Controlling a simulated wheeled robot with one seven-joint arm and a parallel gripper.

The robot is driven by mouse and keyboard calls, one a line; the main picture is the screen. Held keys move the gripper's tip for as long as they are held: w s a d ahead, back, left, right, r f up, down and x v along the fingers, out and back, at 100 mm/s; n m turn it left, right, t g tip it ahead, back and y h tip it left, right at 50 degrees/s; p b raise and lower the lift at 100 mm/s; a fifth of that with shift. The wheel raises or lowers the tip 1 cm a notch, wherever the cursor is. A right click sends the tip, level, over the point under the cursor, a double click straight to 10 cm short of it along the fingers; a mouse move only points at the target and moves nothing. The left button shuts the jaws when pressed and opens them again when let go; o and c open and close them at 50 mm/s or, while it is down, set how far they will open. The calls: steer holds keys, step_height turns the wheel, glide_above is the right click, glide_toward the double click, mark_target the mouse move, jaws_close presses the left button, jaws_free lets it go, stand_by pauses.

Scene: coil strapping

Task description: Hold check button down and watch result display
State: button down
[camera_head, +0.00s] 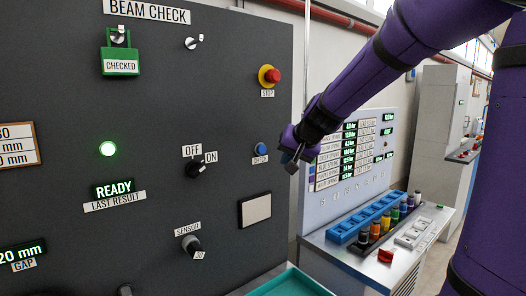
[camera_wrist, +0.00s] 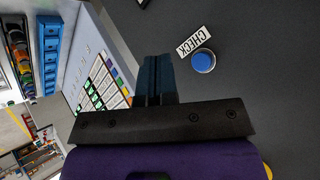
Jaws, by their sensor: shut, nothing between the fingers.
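The blue check button (camera_head: 261,149) sits on the dark panel, with a CHECK label under it. In the wrist view the button (camera_wrist: 203,61) lies to the right of my gripper's fingertips, next to its white label (camera_wrist: 191,40). The result display (camera_head: 114,189) glows green and reads READY, above a LAST RESULT label. My gripper (camera_head: 297,161) is shut and empty, to the right of the button in the head view and apart from it. The shut fingers also show in the wrist view (camera_wrist: 155,68).
A red STOP button (camera_head: 272,76) is above the check button. An OFF/ON knob (camera_head: 197,169), a SENSOR knob (camera_head: 191,245) and a pale square plate (camera_head: 256,209) are on the same panel. A teal tray (camera_head: 290,284) is below. A second console (camera_head: 350,165) stands at the right.

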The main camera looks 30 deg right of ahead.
steer(key=shift+w+a, duration=0.25)
steer(key=shift+w, duration=0.95)
steer(key=shift+w+a, duration=0.2)
steer(key=shift+w, duration=0.95)
steer(key=shift+w+a, duration=0.25)
steer(key=shift+w, duration=0.95)
steer(key=shift+w, duration=0.1)
steer(key=shift+w+a, duration=0.1)
steer(key=shift+w, duration=0.2)
steer(key=shift+w+a, duration=0.1)
steer(key=shift+w, duration=0.4)
stand_by(0.8)
steer(key=shift+s, duration=0.1)
steer(key=shift+s+d, duration=0.2)
steer(key=shift+s, duration=0.6)
steer(key=shift+s+d, duration=0.25)
steer(key=shift+s, duration=1)
steer(key=shift+s+d, duration=0.25)
steer(key=shift+s, duration=0.95)
